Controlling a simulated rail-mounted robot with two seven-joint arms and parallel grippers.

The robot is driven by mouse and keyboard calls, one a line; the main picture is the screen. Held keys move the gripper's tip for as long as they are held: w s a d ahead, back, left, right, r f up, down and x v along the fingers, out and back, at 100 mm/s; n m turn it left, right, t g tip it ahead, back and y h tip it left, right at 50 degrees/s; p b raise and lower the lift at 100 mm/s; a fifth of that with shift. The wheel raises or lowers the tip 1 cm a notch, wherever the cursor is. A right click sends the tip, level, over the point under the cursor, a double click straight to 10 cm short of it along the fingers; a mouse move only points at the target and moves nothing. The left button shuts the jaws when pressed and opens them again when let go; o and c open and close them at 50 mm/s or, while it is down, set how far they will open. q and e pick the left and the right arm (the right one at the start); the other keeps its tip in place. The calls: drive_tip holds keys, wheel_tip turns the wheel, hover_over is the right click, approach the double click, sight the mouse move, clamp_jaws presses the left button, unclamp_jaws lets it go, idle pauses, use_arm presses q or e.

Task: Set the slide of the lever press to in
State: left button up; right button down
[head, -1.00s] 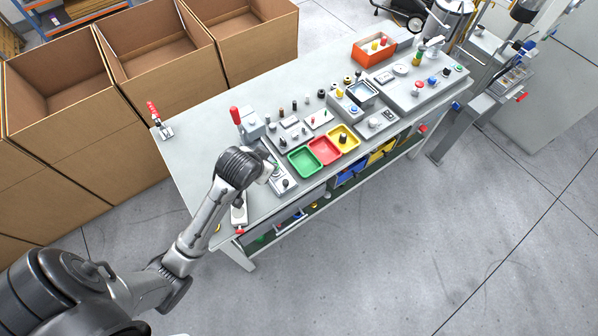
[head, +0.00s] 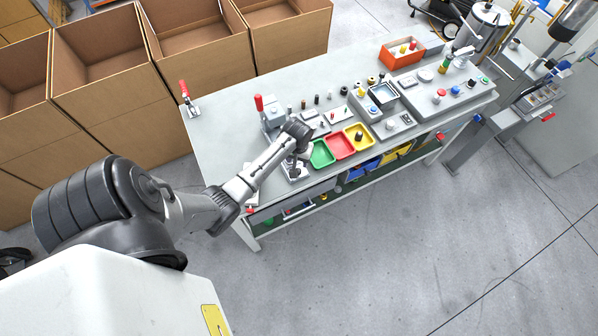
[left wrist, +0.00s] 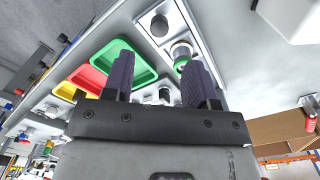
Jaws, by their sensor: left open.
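A grey block with an upright red lever handle (head: 259,103), which looks like the lever press, stands on the left part of the bench. I cannot make out its slide. My left gripper (head: 293,165) is in front of it, low over a pale plate at the bench's front edge. In the left wrist view the two dark fingers (left wrist: 158,62) are apart, with nothing held. That view shows the plate with a black knob (left wrist: 159,24) and a green-ringed cylinder (left wrist: 181,57) near the right fingertip. My right gripper is not in view.
Green (head: 321,154), red (head: 339,145) and yellow (head: 360,141) trays lie just right of my left gripper. A red-handled clamp (head: 186,92) stands at the back left corner. Cardboard boxes (head: 120,85) line the back. The bench between clamp and press is clear.

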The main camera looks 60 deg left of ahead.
use_arm(q)
wheel_tip(320, 180, down, 8)
drive_tip(key=shift+f+b, duration=0.25)
drive_tip(key=shift+b, duration=0.4)
drive_tip(key=shift+f, duration=0.7)
clamp_jaws()
